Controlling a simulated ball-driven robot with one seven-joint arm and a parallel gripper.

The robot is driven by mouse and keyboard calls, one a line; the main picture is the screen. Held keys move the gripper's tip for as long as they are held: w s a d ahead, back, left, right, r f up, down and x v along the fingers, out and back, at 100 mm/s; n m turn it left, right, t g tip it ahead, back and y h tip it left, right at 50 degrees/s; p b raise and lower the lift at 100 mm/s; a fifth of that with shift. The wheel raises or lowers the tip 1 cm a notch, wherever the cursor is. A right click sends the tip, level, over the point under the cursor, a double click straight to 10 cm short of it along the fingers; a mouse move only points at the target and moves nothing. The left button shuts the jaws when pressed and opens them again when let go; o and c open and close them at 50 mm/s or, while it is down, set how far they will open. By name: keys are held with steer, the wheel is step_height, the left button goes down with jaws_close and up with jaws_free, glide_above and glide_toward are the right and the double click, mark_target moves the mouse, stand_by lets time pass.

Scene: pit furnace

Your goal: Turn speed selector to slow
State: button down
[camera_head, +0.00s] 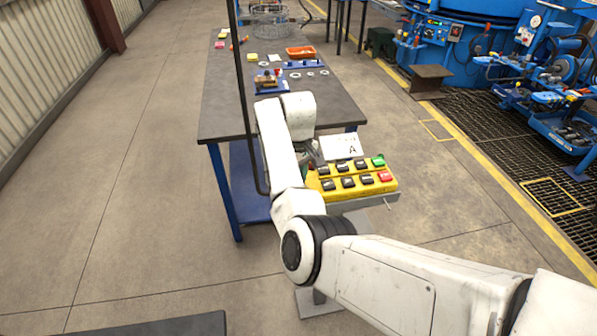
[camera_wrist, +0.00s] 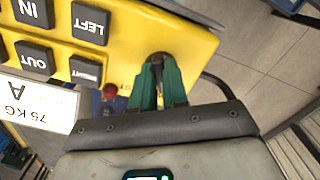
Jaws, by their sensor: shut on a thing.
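The yellow control panel (camera_head: 334,197) stands on a stand in front of the workbench in the head view. It has black push buttons, a green one and a red one. In the wrist view the panel (camera_wrist: 120,48) shows buttons marked IN, OUT, LEFT and RIGHT. My gripper (camera_wrist: 162,72) has its green fingers shut on the small dark speed selector (camera_wrist: 161,58) near the panel's end. The fingers hide most of the selector, so its setting cannot be read. In the head view my arm hides the fingers and the selector.
A white card marked 75 KG A (camera_wrist: 36,103) lies beside the buttons. A red round part (camera_wrist: 109,90) shows near the gripper. The workbench (camera_head: 222,107) behind holds an orange tray (camera_head: 301,52) and small parts. Blue machinery (camera_head: 455,45) is at the right; floor at left is clear.

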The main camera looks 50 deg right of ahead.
stand_by(0.4)
steer(key=c, duration=1.1)
jaws_free()
steer(key=shift+c, duration=0.2)
steer(key=shift+r, duration=0.1)
step_height(320, 180, up, 11)
steer(key=shift+b, duration=0.4)
steer(key=shift+f, duration=0.3)
